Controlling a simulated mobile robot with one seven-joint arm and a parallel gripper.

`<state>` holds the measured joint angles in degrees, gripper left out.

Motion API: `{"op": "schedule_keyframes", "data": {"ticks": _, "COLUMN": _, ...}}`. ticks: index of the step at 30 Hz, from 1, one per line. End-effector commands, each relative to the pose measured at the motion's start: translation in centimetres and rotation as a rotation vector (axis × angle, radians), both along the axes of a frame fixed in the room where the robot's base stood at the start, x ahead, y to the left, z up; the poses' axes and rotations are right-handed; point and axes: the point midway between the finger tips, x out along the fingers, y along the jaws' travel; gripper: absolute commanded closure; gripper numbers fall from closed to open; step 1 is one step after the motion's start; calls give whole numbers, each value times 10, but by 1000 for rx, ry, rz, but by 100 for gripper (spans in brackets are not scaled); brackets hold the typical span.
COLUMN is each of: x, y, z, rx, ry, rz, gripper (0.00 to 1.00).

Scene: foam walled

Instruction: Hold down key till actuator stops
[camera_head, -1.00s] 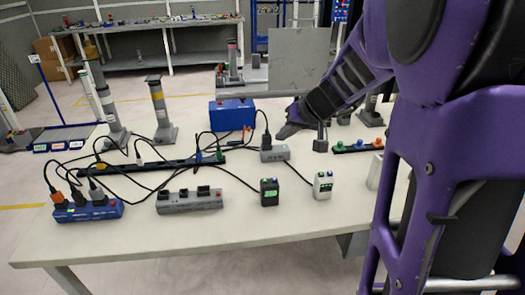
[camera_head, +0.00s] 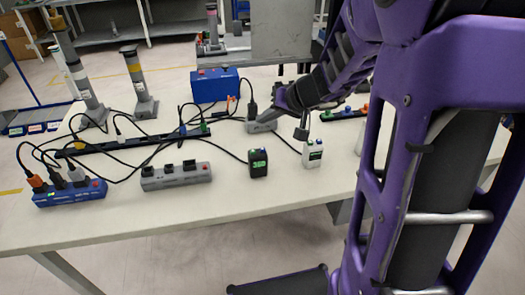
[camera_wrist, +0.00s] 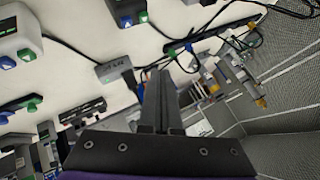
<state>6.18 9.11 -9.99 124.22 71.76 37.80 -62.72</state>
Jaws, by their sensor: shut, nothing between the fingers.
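A dark control box (camera_head: 258,163) with a green display and a white control box (camera_head: 312,153) stand upright near the table's front. In the wrist view, a white box (camera_wrist: 12,25) and a dark box (camera_wrist: 122,8) each show a blue and a green key. Which key the task means cannot be told. Two grey columns, one with a yellow band (camera_head: 132,67) and one (camera_head: 85,90) further left, may be actuators. My gripper (camera_head: 264,122) is shut and empty, behind the control boxes beside a grey plug box (camera_head: 256,126). Its shut fingers (camera_wrist: 158,72) touch no key visibly.
A blue power strip (camera_head: 70,193), a grey power strip (camera_head: 176,176) and a long black strip (camera_head: 130,142) lie on the left with tangled cables. A blue box (camera_head: 215,85) stands at the back. The table's front edge (camera_head: 150,230) is clear.

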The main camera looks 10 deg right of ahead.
Motion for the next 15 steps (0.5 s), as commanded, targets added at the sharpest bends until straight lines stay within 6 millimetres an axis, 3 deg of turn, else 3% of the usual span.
{"op": "schedule_keyframes", "data": {"ticks": 1, "x": 0, "y": 0, "z": -13, "rx": 0, "ry": 2, "rz": 0, "gripper": 100}}
{"op": "schedule_keyframes", "data": {"ticks": 6, "x": 0, "y": 0, "z": -39, "rx": 0, "ry": 2, "rz": 0, "gripper": 100}}
{"op": "schedule_keyframes", "data": {"ticks": 15, "x": 0, "y": 0, "z": -67, "rx": -1, "ry": 0, "rz": 1, "gripper": 100}}
